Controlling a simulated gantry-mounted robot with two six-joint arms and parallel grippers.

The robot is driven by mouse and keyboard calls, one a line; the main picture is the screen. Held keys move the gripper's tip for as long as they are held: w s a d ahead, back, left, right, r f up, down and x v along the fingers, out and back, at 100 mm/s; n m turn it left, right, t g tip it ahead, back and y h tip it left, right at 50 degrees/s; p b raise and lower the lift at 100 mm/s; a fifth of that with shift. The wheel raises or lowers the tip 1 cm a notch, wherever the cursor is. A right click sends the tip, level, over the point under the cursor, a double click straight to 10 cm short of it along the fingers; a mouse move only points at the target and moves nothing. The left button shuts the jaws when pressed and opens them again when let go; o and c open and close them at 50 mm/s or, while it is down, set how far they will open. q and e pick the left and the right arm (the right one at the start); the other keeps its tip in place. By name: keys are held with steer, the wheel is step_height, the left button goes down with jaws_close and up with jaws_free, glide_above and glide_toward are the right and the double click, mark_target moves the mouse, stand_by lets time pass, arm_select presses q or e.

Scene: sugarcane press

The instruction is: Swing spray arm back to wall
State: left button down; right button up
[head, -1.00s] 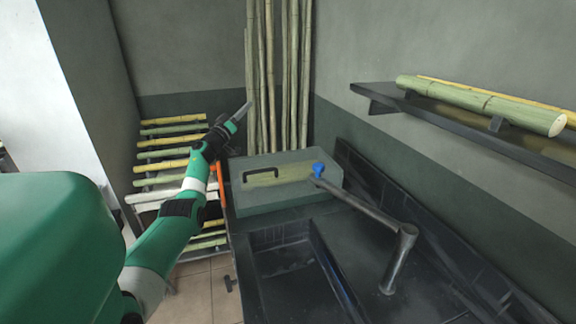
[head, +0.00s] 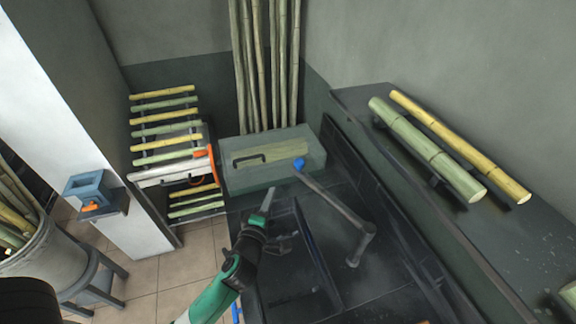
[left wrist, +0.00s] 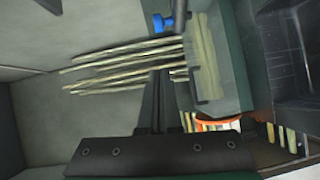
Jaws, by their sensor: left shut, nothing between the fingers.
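The spray arm (head: 336,202) is a dark grey pipe on a short upright post in the dark sink. It reaches back and left to a blue tip (head: 299,164) near the right end of the green box. The blue tip also shows in the left wrist view (left wrist: 163,24), just beyond my fingertips. My left gripper (head: 267,200) is over the sink's left part, left of the pipe and in front of the box. Its fingers are shut and empty, apart from the spray arm. They also show in the left wrist view (left wrist: 158,82). My right gripper is out of view.
The green box (head: 285,178) with a black handle stands at the sink's back end. Tall canes (head: 265,70) lean behind it. A rack of canes (head: 165,120) stands at left. A shelf (head: 410,170) with two thick canes runs along the right wall.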

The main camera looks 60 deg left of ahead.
arm_select(q)
steer(key=w+d+x, duration=0.1)
steer(key=w+x, duration=0.1)
steer(key=x, duration=1)
steer(key=shift+w+d, duration=0.15)
steer(key=shift+d, duration=0.05)
steer(key=shift+f, duration=0.15)
